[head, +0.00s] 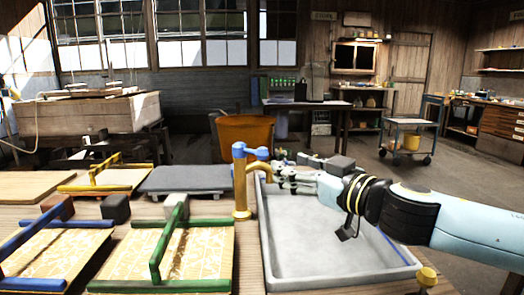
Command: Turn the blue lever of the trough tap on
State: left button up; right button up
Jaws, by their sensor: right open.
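The trough tap (240,186) is a brass-yellow upright post with a short spout, standing at the left edge of the grey trough (262,232). Its blue lever (257,153) sits on top and points to the right. My right gripper (280,173) is open, just right of the tap and slightly below the lever, over the far left part of the trough. I cannot tell whether a fingertip touches the tap. My right arm comes in from the right across the trough. My left gripper is out of view.
Moulds with green (163,242), blue (45,231) and yellow (100,186) bars lie left of the trough. A grey slab (187,180) lies behind them. An orange bucket (243,135) stands behind the tap. A brass knob (427,277) is at the trough's near right corner.

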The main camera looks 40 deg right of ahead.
aim_at(267, 157)
jog(key=w, duration=0.3)
jog(key=shift+w+a+b, duration=0.15)
jog(key=shift+w+b, duration=0.15)
jog(key=w+b, duration=0.1)
jog(key=w, duration=0.4)
jog(key=shift+w+a+b, duration=0.15)
jog(key=shift+w+b, duration=0.15)
jog(key=shift+b, duration=0.1)
jog(key=shift+w, duration=0.55)
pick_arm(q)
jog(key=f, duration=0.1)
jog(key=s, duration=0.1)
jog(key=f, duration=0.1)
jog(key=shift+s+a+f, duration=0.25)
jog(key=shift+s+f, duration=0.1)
pick_arm(e)
jog(key=c, duration=1)
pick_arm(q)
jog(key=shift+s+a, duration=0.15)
pick_arm(e)
jog(key=shift+a, duration=0.1)
grip_shut()
